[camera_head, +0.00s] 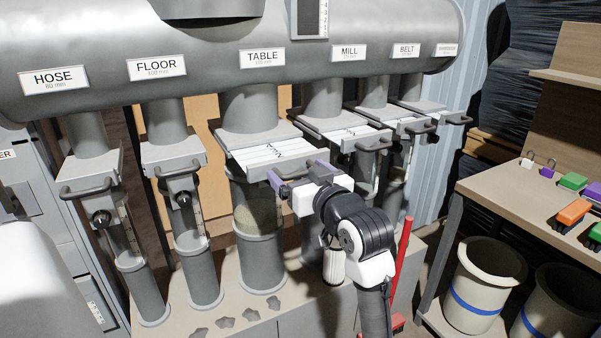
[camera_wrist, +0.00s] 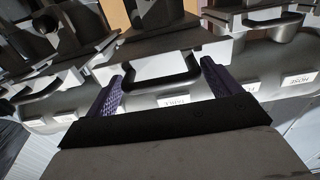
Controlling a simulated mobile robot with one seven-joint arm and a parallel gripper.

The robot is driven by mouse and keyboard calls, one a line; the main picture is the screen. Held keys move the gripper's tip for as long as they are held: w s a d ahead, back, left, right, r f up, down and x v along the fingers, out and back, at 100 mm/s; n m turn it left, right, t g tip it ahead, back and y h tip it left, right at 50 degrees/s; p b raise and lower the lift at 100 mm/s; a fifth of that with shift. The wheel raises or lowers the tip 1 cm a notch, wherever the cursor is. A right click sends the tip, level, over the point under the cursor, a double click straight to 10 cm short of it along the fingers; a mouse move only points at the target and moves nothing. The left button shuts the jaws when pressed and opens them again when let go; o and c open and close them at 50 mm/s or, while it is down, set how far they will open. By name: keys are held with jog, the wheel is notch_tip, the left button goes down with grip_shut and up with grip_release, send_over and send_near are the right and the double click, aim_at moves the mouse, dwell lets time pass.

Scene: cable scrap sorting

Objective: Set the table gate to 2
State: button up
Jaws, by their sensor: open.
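The TABLE label (camera_head: 262,58) is on the large grey manifold, above a wide pipe with a sliding gate. The table gate plate (camera_head: 262,153) sticks out toward me, with dark ruled lines and small marks too small to read surely. Its dark U-shaped handle (camera_wrist: 165,82) shows between my fingers in the wrist view. My gripper (camera_head: 299,173) is open at the front of this gate, its purple fingers on either side of the handle. In the wrist view my gripper (camera_wrist: 162,88) is not closed on the handle; contact is unclear.
The FLOOR gate (camera_head: 173,155) and HOSE gate (camera_head: 90,172) stand to the left. The MILL gate (camera_head: 345,132) is close on the right, with the BELT gate (camera_head: 400,122) beyond. A workbench (camera_head: 500,185) and bins (camera_head: 486,285) stand at right.

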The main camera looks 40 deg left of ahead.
aim_at(292, 166)
jog(key=c, duration=1.3)
jog(key=p+x, duration=0.1)
jog(key=x, duration=0.5)
jog(key=shift+w+a, duration=0.1)
jog(key=shift+a, duration=0.05)
jog(key=o, duration=1.3)
jog(key=b+v, duration=0.2)
jog(key=v, duration=1.1)
jog(key=shift+d, duration=0.35)
